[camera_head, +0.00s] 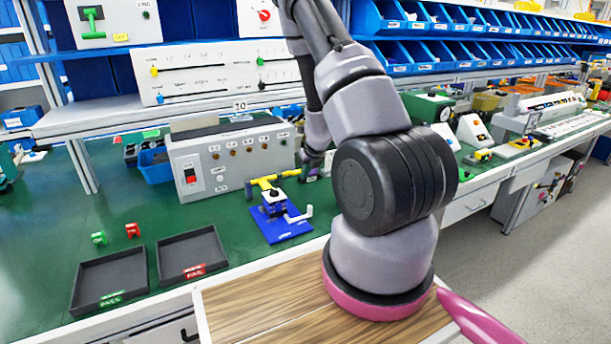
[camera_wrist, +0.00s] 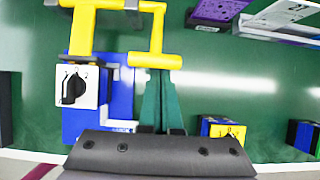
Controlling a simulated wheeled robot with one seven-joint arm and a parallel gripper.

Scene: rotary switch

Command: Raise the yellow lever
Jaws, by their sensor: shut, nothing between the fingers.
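The yellow lever (camera_head: 266,183) stands on a blue base (camera_head: 283,231) on the green bench in the head view. In the wrist view its yellow arms (camera_wrist: 85,30) run along the top, with a cross-bar handle (camera_wrist: 155,60) at upper middle. My gripper (camera_wrist: 158,74) is shut and empty, its fingertips at the cross-bar's lower edge; whether they touch it I cannot tell. In the head view my gripper (camera_head: 310,168) is small and partly hidden at the lever's right end. A black rotary knob (camera_wrist: 74,88) on a white plate sits left of my fingers.
A grey control box (camera_head: 230,160) with a red switch stands behind the lever. Two dark trays (camera_head: 110,279) lie at front left. A yellow-topped block (camera_wrist: 222,130) sits right of my fingers. Green bench between them is clear.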

